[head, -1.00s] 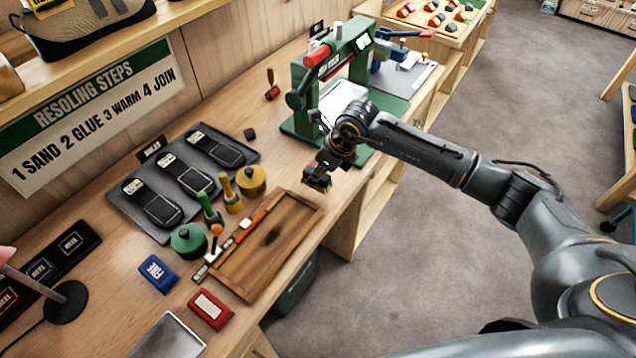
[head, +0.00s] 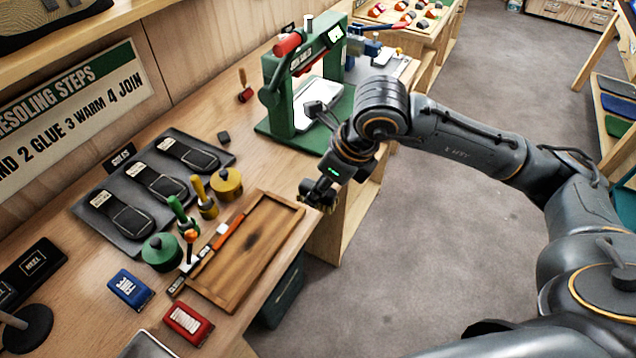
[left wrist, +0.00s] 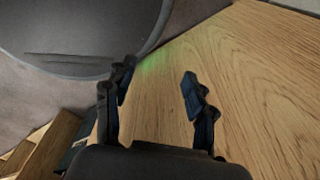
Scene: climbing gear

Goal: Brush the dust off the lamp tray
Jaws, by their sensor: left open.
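A shallow wooden tray (head: 290,243) with a dark smudge on its floor lies at the bench's front edge. A pale metal tray (head: 322,100) sits inside a green machine (head: 282,98) farther back; I cannot tell which one is the lamp tray. An orange-handled tool (head: 231,232) lies along the wooden tray's left side. My right gripper (head: 318,196) points down just beyond that tray's far right corner. Something tan shows at its fingertips; I cannot tell if it is held. My left gripper (left wrist: 157,88) is open and empty over a wooden surface, outside the head view.
Green (head: 161,252) and yellow (head: 227,184) pots stand left of the wooden tray. A dark mat (head: 150,222) holds several soles. Blue (head: 130,290) and red (head: 188,324) boxes are nearer. A red-headed tool (head: 245,94) stands near the wall. Open floor lies right.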

